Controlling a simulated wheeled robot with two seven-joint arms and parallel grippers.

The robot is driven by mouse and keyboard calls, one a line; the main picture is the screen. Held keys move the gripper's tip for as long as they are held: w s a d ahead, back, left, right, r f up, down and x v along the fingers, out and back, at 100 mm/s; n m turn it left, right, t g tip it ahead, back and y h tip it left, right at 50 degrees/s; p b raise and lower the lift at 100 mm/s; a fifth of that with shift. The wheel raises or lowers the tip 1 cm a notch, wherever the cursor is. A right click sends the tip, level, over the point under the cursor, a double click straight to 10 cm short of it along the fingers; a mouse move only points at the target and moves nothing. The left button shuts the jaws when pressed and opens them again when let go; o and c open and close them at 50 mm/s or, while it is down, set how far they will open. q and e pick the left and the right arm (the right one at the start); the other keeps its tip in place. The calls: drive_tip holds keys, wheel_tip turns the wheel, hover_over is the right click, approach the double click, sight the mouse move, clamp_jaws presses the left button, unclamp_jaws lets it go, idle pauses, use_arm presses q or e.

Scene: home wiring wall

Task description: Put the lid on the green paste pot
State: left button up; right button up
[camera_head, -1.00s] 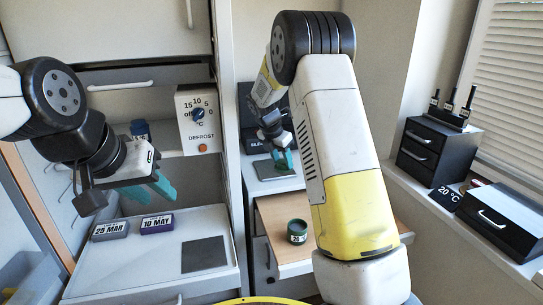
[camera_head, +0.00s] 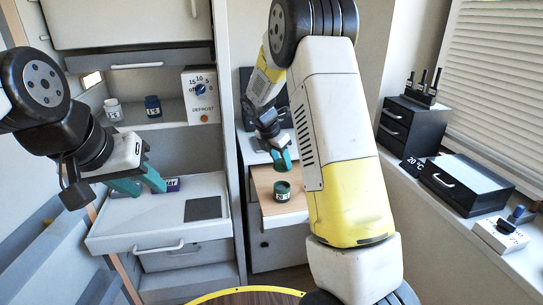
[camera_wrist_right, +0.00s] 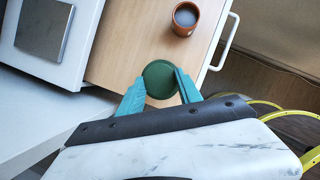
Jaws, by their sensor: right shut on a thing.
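A small dark green pot (camera_head: 282,191) with a pale label stands on the wooden board in the head view. My right gripper (camera_head: 284,166) is just above it, with a small gap. In the right wrist view, my right gripper (camera_wrist_right: 160,82) is shut on a round dark green lid (camera_wrist_right: 159,79), seen from above. The lid is hard to make out in the head view. My left gripper (camera_head: 153,190) is open and empty above the white worktop at left.
A brown-rimmed pot with grey contents (camera_wrist_right: 185,17) stands near the board's handle edge in the wrist view. The wooden board (camera_head: 265,184) is otherwise largely clear. A white jar (camera_head: 113,109) and a blue jar (camera_head: 153,106) stand on the shelf. Black drawers (camera_head: 408,128) line the windowsill.

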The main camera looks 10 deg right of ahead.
sight(277, 169)
drive_tip(key=shift+f, duration=2.85)
drive_tip(key=shift+f, duration=0.95)
drive_tip(key=o, duration=1.4)
drive_tip(key=shift+v, duration=3.95)
